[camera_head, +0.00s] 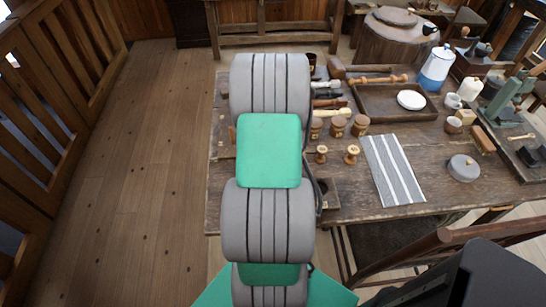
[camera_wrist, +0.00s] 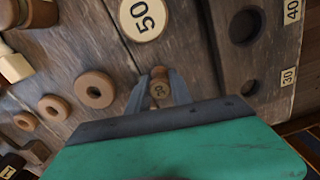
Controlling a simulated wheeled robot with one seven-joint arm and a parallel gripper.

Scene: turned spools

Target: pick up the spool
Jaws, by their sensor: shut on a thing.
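In the head view my arm hides the gripper and this spool. Two other small turned wooden pieces, one left (camera_head: 321,154) and one right (camera_head: 351,154), stand on the workbench (camera_head: 430,180).
The wrist view shows dark round holes (camera_wrist: 245,26) beside labels 40 and 30, a round label 50 (camera_wrist: 143,16), and brown rings (camera_wrist: 94,89) at left. On the bench are a striped cloth (camera_head: 392,170), a tray (camera_head: 375,103), a grey lidded tin (camera_head: 463,168) and wooden pots (camera_head: 338,126).

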